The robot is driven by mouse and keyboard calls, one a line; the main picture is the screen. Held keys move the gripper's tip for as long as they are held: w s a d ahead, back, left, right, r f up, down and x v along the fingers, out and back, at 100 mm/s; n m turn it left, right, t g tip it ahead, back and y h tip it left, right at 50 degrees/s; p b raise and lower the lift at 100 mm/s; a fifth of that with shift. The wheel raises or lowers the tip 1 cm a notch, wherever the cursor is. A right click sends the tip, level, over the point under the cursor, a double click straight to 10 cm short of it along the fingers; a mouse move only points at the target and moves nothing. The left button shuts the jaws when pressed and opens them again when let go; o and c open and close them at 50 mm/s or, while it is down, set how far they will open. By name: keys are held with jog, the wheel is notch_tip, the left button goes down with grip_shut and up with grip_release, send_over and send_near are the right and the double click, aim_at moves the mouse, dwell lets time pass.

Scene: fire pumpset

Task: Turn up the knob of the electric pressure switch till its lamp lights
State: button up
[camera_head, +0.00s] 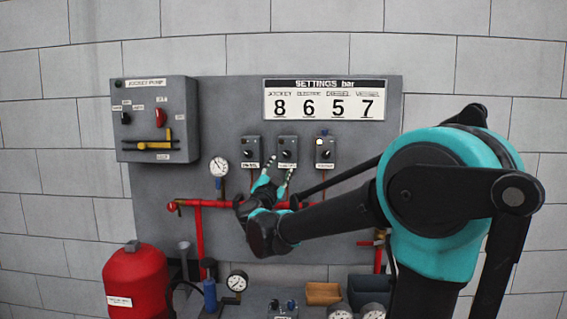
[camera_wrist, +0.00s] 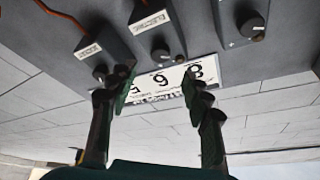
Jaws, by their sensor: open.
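Three grey switch boxes sit in a row on the panel, each with a black knob: left (camera_head: 251,152), middle (camera_head: 287,152) and right (camera_head: 325,153). A pale lamp glows on the right box; the middle box's lamp looks dark. My gripper (camera_head: 277,178) is open and empty, just below the middle box. In the upside-down wrist view, a knob (camera_wrist: 160,56) lies beyond the gap between my spread fingers (camera_wrist: 158,90), apparently untouched.
A settings board (camera_head: 324,99) above reads 8, 6, 5, 7, with 6 for electric. The jockey pump box (camera_head: 156,118) is upper left. A gauge (camera_head: 219,167) and red pipe (camera_head: 198,235) are left of my gripper. A red tank (camera_head: 137,280) stands lower left.

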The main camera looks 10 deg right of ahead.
jog(key=v, duration=0.3)
jog(key=shift+s+a+f, duration=0.1)
jog(key=shift+s, duration=0.2)
